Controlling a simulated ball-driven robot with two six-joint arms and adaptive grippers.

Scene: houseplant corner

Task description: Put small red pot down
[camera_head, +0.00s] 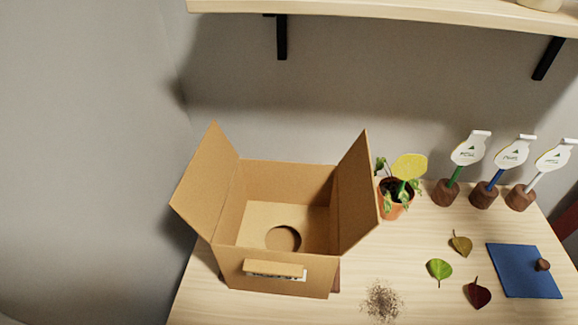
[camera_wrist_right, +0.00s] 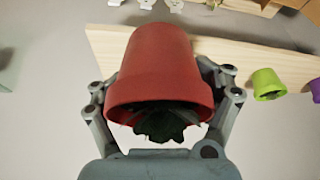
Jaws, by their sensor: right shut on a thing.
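The small red pot (camera_wrist_right: 155,65) fills the middle of the right wrist view. Its wide rim is toward the camera, and dark green leaves (camera_wrist_right: 165,122) show at its opening. My right gripper (camera_wrist_right: 165,85) is shut on the red pot, with one finger on each side of it. Behind the pot in that view is a pale wooden board or tabletop (camera_wrist_right: 240,60); I cannot tell the gap between them. The head view shows neither the red pot nor either gripper.
The table (camera_head: 330,305) holds an open cardboard box (camera_head: 285,175), an orange potted plant (camera_head: 397,208), several plant labels in brown bases, loose leaves (camera_head: 439,269), a soil patch (camera_head: 382,300) and a blue mat (camera_head: 515,285). A shelf (camera_head: 400,18) hangs above. Green (camera_wrist_right: 267,83) and purple pots show right.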

